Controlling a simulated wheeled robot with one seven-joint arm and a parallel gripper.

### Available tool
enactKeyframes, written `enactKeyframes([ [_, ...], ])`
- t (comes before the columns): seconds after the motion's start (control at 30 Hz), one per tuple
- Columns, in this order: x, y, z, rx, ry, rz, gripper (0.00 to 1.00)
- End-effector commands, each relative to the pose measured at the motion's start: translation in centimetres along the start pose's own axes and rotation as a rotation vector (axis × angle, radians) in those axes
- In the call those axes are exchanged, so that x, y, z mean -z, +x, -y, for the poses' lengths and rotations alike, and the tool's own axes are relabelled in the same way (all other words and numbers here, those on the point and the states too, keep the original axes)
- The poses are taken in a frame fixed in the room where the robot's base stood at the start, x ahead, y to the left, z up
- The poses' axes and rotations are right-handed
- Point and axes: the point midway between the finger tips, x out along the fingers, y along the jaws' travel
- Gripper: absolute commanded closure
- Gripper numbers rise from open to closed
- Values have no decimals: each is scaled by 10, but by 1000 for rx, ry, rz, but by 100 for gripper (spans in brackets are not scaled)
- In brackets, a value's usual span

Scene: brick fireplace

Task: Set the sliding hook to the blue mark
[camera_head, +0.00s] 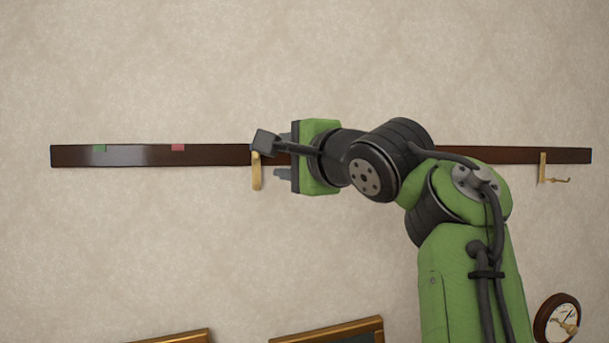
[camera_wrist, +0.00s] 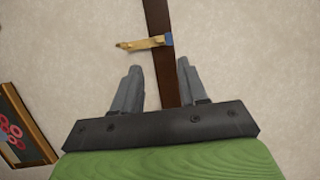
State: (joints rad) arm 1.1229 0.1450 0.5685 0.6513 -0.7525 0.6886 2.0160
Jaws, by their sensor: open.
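A dark wooden rail (camera_head: 220,155) runs across the wall. A brass hook (camera_head: 256,172) hangs from it just left of my gripper (camera_head: 284,157). In the wrist view, the brass hook (camera_wrist: 143,43) crosses the rail (camera_wrist: 158,18) just beyond my fingertips. The blue mark (camera_wrist: 169,39) shows on the rail at the hook's end, about level with it; the exact alignment is hard to tell. The blue mark is hidden in the head view. My gripper (camera_wrist: 160,66) is open and empty, its fingers pointing toward the hook but apart from it.
A green mark (camera_head: 100,148) and a red mark (camera_head: 178,147) lie on the rail's left part. Another brass hook (camera_head: 543,167) is near its right end. Picture frames (camera_head: 330,332) and a round dial (camera_head: 558,319) are below.

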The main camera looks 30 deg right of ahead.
Motion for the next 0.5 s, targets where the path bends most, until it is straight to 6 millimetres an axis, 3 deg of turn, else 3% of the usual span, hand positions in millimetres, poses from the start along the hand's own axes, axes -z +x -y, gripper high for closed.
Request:
enactKeyframes([
  [0.1, 3, -26, -2, 3, -2, -8, 57],
  [0.23, 2, -48, -1, 0, 0, -3, 57],
  [0.5, 0, -58, 0, -3, 1, -1, 57],
])
